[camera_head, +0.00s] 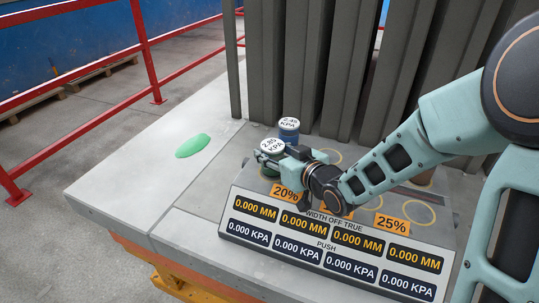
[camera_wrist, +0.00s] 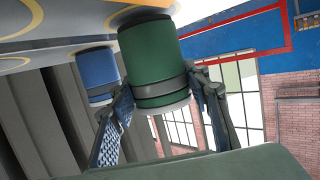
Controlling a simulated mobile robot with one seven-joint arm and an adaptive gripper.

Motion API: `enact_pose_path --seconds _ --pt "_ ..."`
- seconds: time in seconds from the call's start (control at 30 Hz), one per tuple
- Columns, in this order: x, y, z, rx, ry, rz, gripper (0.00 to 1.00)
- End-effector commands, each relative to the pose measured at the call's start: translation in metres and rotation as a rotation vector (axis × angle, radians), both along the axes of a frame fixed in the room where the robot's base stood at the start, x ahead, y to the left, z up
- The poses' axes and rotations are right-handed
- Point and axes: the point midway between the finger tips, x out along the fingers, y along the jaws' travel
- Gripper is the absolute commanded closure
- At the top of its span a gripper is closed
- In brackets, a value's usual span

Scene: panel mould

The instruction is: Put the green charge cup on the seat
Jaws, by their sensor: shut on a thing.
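The green charge cup (camera_wrist: 155,50) is a dark green cylinder with a grey band, between my gripper's fingers (camera_wrist: 164,90) in the wrist view. My gripper is shut on it around the band. In the head view my gripper (camera_head: 277,157) reaches in from the right, and the cup's white top (camera_head: 270,146) reads 2.85 KPA; its lower body is mostly hidden. The wrist view appears upside down, with a yellow ring (camera_wrist: 128,15) right by the cup's base. I cannot tell whether the base touches the surface. Which mark is the seat is not clear.
A blue cup (camera_head: 289,130) marked 2.45 KPA stands just behind. Yellow rings (camera_head: 418,212) and orange percent tags lie on the grey surface, above a readout panel (camera_head: 330,245) showing zeros. Grey upright slats (camera_head: 325,80) stand close behind. A flat green patch (camera_head: 192,146) lies left on the open slab.

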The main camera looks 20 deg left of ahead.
Motion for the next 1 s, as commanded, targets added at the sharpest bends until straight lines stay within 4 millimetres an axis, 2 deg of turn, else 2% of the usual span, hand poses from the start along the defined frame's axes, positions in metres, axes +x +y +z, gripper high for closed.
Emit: enact_pose_path --seconds 0.43,0.47,0.57,0.6,1.0 --pt "-0.0006 -0.0012 -0.0075 0.003 -0.005 0.002 0.94" --pt "-0.0011 -0.0015 -0.0071 0.001 -0.002 0.001 0.53" --pt "-0.0011 -0.0014 -0.0068 0.001 -0.002 0.001 0.42" --pt "-0.0011 -0.0014 -0.0068 0.001 -0.002 0.001 0.39" --pt "-0.0011 -0.0013 -0.0024 0.001 -0.002 0.001 0.39"
